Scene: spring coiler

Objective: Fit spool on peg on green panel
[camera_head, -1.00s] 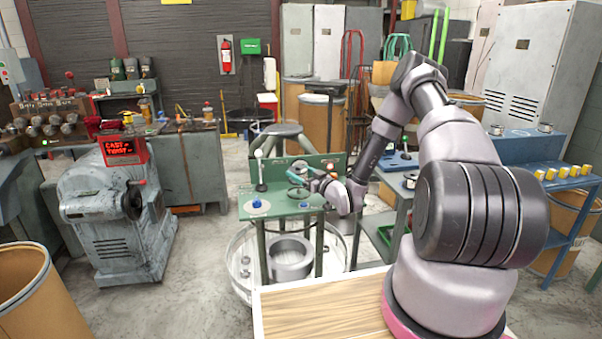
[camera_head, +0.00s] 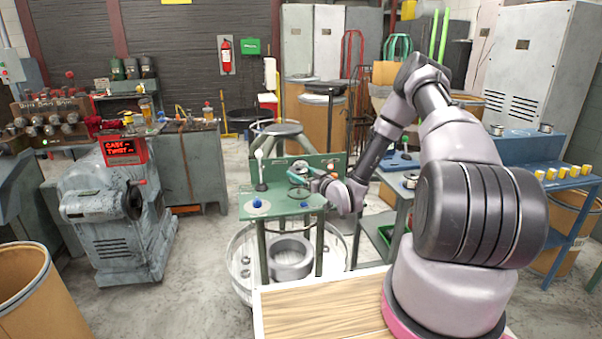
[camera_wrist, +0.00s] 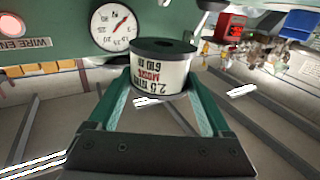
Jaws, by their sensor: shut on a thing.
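The spool (camera_wrist: 160,75) is a short white cylinder with a dark rim, a hole in its top and printed label text that reads upside down. In the wrist view my gripper (camera_wrist: 162,88) has its two green fingers shut on the spool's sides. In the head view my gripper (camera_head: 318,183) is above the green bench, in front of the upright green panel (camera_head: 335,160). The panel also fills the top of the wrist view (camera_wrist: 60,40), with a round dial (camera_wrist: 113,27) beside the spool. I cannot make out the peg in either view.
The green bench top (camera_head: 283,207) carries a blue knob (camera_head: 257,203) at its left and a lever (camera_head: 260,168) at the back. A grey ring (camera_head: 290,257) lies in a round tray below. A blue bench (camera_head: 550,150) with yellow pieces stands right.

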